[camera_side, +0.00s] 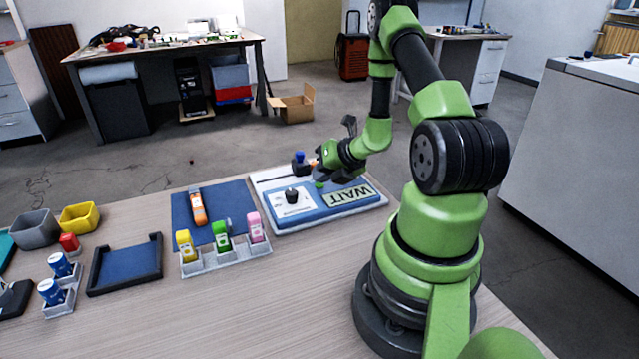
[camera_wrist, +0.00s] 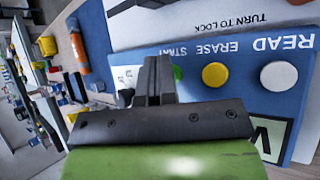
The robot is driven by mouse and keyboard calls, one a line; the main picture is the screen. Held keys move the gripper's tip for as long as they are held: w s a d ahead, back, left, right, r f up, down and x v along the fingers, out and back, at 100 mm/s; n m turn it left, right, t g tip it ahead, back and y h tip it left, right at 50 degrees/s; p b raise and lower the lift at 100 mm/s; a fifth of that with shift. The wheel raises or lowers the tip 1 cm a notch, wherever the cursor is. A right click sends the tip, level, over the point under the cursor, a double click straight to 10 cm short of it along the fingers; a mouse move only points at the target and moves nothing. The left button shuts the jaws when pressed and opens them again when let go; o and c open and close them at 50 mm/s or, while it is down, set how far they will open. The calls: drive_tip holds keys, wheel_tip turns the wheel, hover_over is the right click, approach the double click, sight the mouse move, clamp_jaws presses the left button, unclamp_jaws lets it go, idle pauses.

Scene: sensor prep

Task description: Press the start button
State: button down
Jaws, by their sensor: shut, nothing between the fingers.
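The blue device (camera_side: 345,207) lies on the table below my gripper, with a display reading WAIT (camera_side: 347,194). In the wrist view, its panel (camera_wrist: 245,98) carries the printed words START, ERASE and READ. The green start button (camera_wrist: 178,73) is under START, partly hidden by my fingers; a bit of green (camera_side: 319,184) also shows in the side view. A yellow button (camera_wrist: 215,75) is under ERASE and a white one (camera_wrist: 278,76) under READ. My gripper (camera_wrist: 154,72) is shut and empty, beside the green button in the picture. Contact cannot be told.
A black knob (camera_side: 291,196) stands on the device's white plate. A blue-topped dark part (camera_side: 299,160) is at its back edge. An orange tube (camera_side: 197,207) lies on a blue mat (camera_side: 234,203). A grey rack (camera_side: 228,259) holds yellow, green and pink bottles.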

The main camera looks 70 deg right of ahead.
drive_tip(key=shift+r, duration=0.8)
drive_tip(key=shift+r, duration=0.1)
drive_tip(key=shift+r, duration=2.45)
